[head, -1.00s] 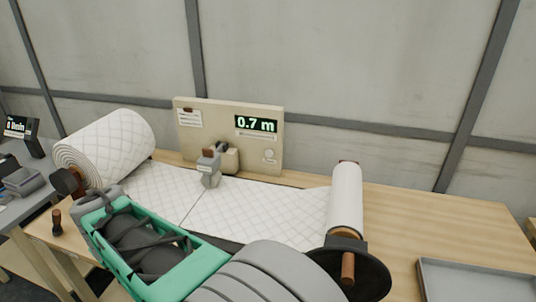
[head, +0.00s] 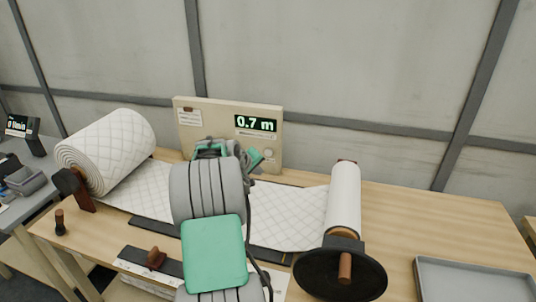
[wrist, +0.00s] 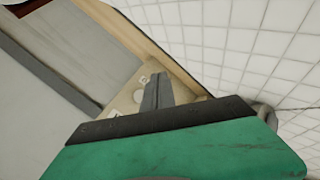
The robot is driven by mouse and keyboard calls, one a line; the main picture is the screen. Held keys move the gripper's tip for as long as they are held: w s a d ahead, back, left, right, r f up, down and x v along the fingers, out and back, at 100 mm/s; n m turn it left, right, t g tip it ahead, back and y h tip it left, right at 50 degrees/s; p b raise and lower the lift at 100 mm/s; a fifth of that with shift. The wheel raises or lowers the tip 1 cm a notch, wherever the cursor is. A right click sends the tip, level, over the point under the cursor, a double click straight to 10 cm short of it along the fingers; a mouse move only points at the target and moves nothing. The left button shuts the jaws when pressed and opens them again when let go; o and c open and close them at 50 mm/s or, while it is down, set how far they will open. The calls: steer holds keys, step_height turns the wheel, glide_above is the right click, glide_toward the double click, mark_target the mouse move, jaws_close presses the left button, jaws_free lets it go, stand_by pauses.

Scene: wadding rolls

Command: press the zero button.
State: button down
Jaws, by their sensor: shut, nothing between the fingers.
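The beige measuring panel (head: 222,125) stands upright at the back of the table, with a lit display (head: 256,124) reading 0.7 m. A small pale round button (head: 268,155) is at its lower right, just beside my gripper (head: 253,160). In the wrist view, my grey fingers (wrist: 157,92) are shut with nothing between them and point toward the panel (wrist: 125,101). A pale round shape, probably the button (wrist: 142,81), shows close to the fingertips. I cannot tell whether they touch. My arm hides the panel's lower middle and the counter in the head view.
A large quilted wadding roll (head: 108,148) lies at the left, its sheet (head: 290,212) running across the table to a narrow roll (head: 345,200) with a dark crank disc (head: 340,275). A grey tray (head: 475,280) is at the right. The table's back right is clear.

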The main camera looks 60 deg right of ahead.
steer(key=p, duration=0.2)
glide_toward(269, 156)
steer(key=shift+s+d+f, duration=0.1)
steer(key=shift+d+f, duration=0.35)
steer(key=shift+f, duration=0.35)
steer(key=shift+s+d+f, duration=0.1)
steer(key=shift+d+f, duration=0.35)
steer(key=shift+f, duration=0.3)
steer(key=shift+d+f, duration=0.45)
steer(key=shift+f, duration=0.35)
steer(key=shift+d+p, duration=0.35)
steer(key=shift+d, duration=0.05)
steer(key=shift+w+d, duration=0.15)
steer(key=shift+d, duration=0.35)
stand_by(0.6)
steer(key=shift+a, duration=0.95)
steer(key=shift+b, duration=0.3)
